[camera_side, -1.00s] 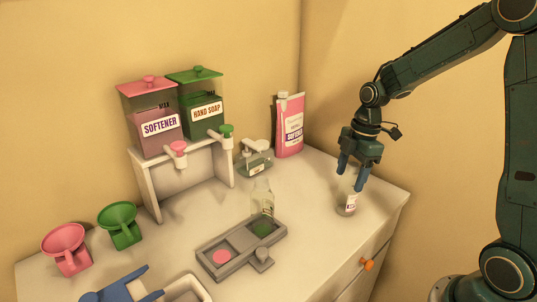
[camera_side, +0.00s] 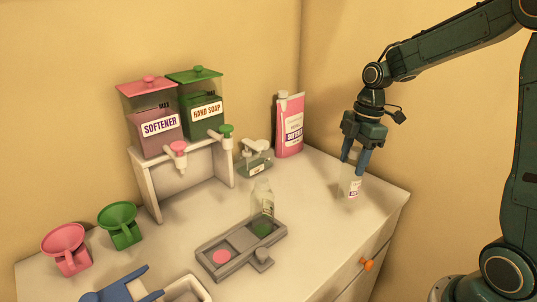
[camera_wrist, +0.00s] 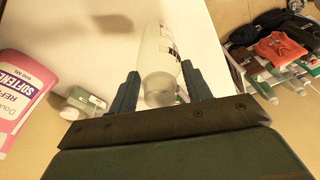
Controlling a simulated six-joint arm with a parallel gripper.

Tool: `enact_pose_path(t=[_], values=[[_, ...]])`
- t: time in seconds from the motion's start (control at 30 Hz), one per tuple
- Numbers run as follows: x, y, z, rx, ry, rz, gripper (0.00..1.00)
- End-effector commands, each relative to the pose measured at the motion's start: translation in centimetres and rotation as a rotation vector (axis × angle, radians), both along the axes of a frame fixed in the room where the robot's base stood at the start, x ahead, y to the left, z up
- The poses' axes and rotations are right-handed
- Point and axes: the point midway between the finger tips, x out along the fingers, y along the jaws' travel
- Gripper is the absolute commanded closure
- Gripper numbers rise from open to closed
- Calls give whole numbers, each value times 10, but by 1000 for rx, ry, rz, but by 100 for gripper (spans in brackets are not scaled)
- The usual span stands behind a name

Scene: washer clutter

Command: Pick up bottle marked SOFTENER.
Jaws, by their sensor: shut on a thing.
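My gripper (camera_side: 357,167) is shut on a small clear, whitish bottle (camera_side: 350,188). The bottle hangs upright a little above the right end of the white cabinet top. Its pale label has purple print too small to read in the side view. In the wrist view the bottle (camera_wrist: 158,52) is between my two fingers (camera_wrist: 159,88), its label edge-on.
A pink SOFTENER refill pouch (camera_side: 289,127) and a clear pump bottle (camera_side: 255,160) stand at the back. SOFTENER (camera_side: 158,135) and HAND SOAP (camera_side: 205,120) dispensers sit on a white stand (camera_side: 147,190). Pink (camera_side: 67,250) and green (camera_side: 121,226) funnels are at left. The right cabinet top is clear.

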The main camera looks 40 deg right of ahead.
Motion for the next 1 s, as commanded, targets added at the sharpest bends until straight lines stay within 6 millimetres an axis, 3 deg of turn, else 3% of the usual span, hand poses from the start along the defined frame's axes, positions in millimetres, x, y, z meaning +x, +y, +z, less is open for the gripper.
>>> enact_pose_path(t=[0.43, 0.6, 1.0], values=[[0, -1, 106, -4, -7, 0, 84], [0, -1, 133, -3, -4, 0, 84], [0, 0, 154, 2, -1, 0, 84]])
